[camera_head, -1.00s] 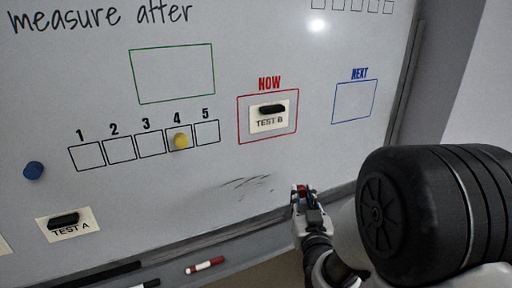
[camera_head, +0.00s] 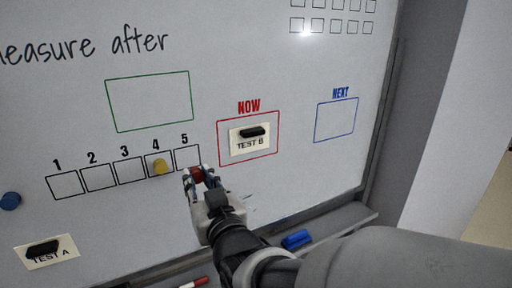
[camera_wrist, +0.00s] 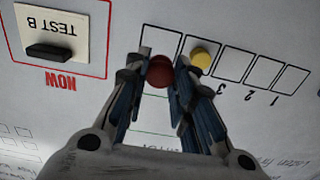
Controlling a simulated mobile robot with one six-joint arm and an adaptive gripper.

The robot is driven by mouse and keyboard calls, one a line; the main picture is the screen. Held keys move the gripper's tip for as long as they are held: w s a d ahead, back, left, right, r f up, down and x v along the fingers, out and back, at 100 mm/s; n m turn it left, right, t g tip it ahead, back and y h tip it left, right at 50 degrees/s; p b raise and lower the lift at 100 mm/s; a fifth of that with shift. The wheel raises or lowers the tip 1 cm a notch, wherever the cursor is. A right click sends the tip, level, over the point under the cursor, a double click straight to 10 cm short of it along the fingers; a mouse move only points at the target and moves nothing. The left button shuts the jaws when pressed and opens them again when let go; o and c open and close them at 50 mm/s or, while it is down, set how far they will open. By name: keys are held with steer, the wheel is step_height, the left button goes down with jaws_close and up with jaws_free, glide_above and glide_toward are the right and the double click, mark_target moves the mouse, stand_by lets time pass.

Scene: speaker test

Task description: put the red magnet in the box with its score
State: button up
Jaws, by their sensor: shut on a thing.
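A row of numbered score boxes 1 to 5 is drawn on the whiteboard; box 5 (camera_head: 187,156) is at its right end. My gripper (camera_head: 199,170) is shut on the round red magnet (camera_head: 197,175), just below box 5 in the head view. In the upside-down wrist view the red magnet (camera_wrist: 160,75) sits between the fingers, overlapping the lower part of box 5 (camera_wrist: 161,40). I cannot tell whether it touches the board. A yellow magnet (camera_head: 160,167) is in box 4. The TEST B card (camera_head: 248,145) is in the red NOW frame.
A blue magnet (camera_head: 10,201) and the TEST A card (camera_head: 62,252) are at the left. The blue NEXT frame (camera_head: 336,120) and a green frame (camera_head: 150,101) look empty. A blue eraser (camera_head: 297,239) and a red marker (camera_head: 195,284) lie on the tray below.

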mark_target(187, 158)
steer(key=shift+p+x, duration=0.65)
steer(key=shift+x, duration=1.05)
steer(key=shift+b+x, duration=0.35)
steer(key=shift+x, duration=1.25)
steer(key=shift+w+a, duration=0.2)
steer(key=shift+w, duration=0.3)
steer(key=o, duration=1)
steer(key=shift+o, duration=0.2)
steer(key=o, duration=0.3)
steer(key=shift+o, duration=0.2)
steer(key=shift+s, duration=0.1)
